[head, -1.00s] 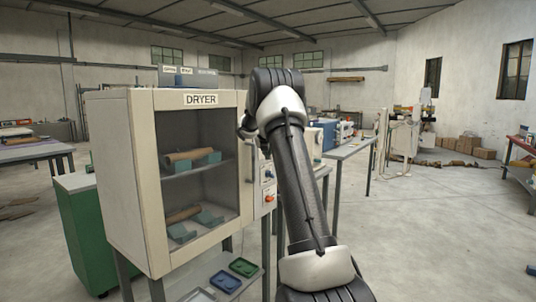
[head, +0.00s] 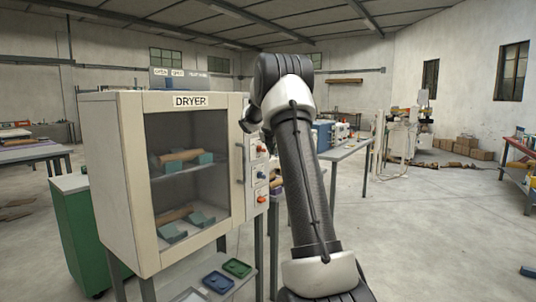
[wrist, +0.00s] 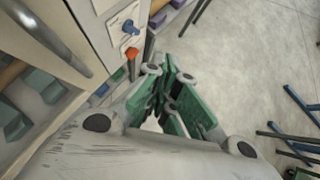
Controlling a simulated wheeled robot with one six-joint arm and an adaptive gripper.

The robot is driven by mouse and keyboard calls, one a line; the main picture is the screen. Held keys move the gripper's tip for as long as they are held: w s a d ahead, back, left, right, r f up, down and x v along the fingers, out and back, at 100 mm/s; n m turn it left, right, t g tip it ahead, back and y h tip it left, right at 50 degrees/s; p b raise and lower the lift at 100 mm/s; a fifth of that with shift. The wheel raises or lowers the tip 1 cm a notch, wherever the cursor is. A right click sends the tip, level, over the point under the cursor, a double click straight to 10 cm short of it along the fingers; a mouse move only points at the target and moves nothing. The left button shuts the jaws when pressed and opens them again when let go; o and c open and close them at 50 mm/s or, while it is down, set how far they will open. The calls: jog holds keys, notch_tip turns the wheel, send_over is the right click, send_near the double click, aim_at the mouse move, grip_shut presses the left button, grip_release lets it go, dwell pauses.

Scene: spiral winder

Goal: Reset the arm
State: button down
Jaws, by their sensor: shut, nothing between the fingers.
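My arm (head: 303,165) rises in front of the dryer's right side, bent at the top, in the head view. My gripper shows in the wrist view (wrist: 170,78), with its green-padded fingers together and nothing between them. It points past the dryer's control panel toward the floor, and the panel's knobs are just to the left in that view. In the head view the gripper is hidden behind my arm.
The white dryer (head: 110,185) stands close at left, its windowed door shut, with tubes on blue-green cradles inside. Trays (head: 237,268) lie on a low shelf below. A bench (head: 345,150) stands behind my arm. The floor at right (head: 440,230) is mostly clear.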

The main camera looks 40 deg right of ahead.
jog(key=s+r, duration=0.1)
jog(key=s+d+r, duration=0.1)
jog(key=s+r, duration=0.1)
jog(key=shift+s+r, duration=0.15)
jog(key=shift+r, duration=0.05)
jog(key=s+a+f+m+g+y, duration=0.25)
jog(key=s+a+f+m, duration=0.35)
jog(key=s+f+m, duration=0.65)
jog(key=s+a+r+m+y, duration=0.2)
jog(key=s+a+m, duration=0.5)
jog(key=s+a, duration=0.8)
jog(key=s+a+r+m+y, duration=0.2)
jog(key=s+a+m, duration=0.5)
jog(key=s+a, duration=0.7)
jog(key=shift+s+a+r+t, duration=0.35)
jog(key=shift+a+r, duration=0.25)
jog(key=shift+a, duration=0.3)
